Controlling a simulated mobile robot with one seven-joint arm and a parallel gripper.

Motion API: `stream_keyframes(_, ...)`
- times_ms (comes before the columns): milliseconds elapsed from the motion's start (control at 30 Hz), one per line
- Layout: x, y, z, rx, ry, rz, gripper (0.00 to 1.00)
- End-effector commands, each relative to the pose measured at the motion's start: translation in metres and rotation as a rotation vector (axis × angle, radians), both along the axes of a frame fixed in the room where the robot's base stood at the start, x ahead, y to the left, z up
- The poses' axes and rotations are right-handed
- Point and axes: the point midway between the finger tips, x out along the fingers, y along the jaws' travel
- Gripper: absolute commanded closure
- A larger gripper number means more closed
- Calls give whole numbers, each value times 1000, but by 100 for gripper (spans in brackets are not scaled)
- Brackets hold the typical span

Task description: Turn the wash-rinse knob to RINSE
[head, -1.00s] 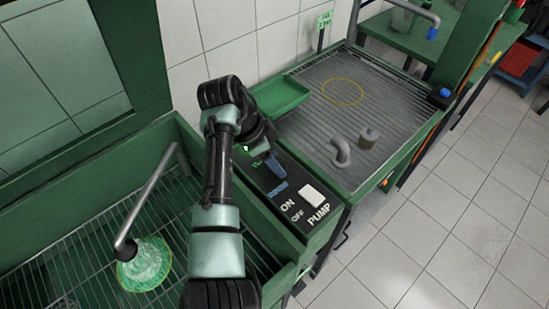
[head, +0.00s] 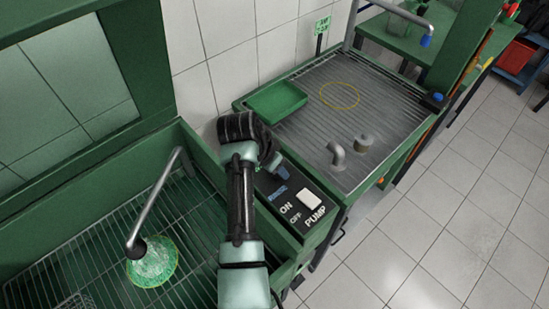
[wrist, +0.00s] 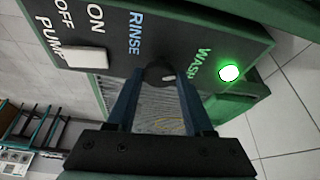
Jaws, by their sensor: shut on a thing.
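The wash-rinse knob (wrist: 157,72) is a dark round knob on the black control panel, between the RINSE label (wrist: 135,34) and the green WASH label (wrist: 201,63). My gripper (wrist: 161,79) is shut on it, a blue finger on each side. A green lamp (wrist: 229,73) glows beside WASH. The knob's pointing direction is unclear. In the head view my wrist hides the knob and the WASH label; a blue finger shows at the panel (head: 306,236).
The white pump switch (head: 314,200) is on the same panel, near the ON, OFF and PUMP labels. A green tray (head: 277,101) and a ribbed sink top with a bent pipe (head: 338,155) lie beyond. A spout (head: 160,195) stands over the left basin.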

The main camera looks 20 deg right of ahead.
Motion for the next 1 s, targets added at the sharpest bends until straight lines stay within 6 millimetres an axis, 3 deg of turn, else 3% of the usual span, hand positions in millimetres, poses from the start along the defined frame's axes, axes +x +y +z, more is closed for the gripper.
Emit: stream_keyframes(1000, -4, -8, 2, -1, -4, 960, 100)
